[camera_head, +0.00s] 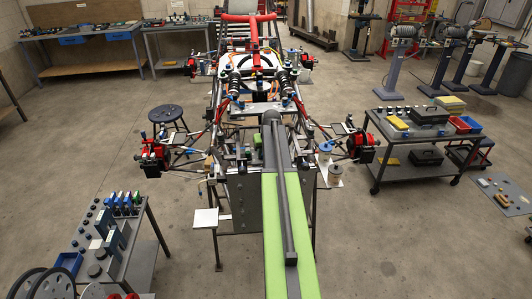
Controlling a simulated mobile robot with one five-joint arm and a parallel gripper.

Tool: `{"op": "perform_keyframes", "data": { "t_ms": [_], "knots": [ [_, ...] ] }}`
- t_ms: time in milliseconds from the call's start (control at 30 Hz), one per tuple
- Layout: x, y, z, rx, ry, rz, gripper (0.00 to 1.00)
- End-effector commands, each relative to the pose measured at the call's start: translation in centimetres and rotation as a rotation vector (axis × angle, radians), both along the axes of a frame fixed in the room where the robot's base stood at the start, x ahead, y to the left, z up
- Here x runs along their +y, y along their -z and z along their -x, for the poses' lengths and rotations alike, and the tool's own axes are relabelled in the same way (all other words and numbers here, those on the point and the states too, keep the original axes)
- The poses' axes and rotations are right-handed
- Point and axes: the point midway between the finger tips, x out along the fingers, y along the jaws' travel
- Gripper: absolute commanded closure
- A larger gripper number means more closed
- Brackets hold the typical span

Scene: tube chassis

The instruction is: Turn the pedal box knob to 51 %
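The tube chassis (222,103) stands in the middle of the camera_head view, with red suspension parts and a red hoop at its far end. Its near end has a grey box-like panel (243,207). I cannot pick out the pedal box knob or its setting; the parts there are small and partly covered. A long green and grey link, which looks like my arm, runs from the bottom centre up over the near end of the chassis. My gripper's fingers do not show; the far end of the arm hides whatever lies beyond it.
A tool cart (385,172) with boxes and trays stands at the right. A small table (143,262) with tools is at the lower left. A round stool (166,113) stands left of the chassis. Workbenches (90,62) line the back left.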

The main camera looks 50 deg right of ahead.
Motion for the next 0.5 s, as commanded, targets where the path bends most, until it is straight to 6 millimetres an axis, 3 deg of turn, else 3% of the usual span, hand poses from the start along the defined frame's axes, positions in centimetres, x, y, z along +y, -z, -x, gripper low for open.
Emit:
{"op": "perform_keyframes", "data": {
  "t_ms": [300,333,500],
  "knots": [
    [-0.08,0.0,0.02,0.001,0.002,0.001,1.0],
    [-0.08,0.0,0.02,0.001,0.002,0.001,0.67],
    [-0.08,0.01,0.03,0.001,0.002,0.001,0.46]
  ]
}}
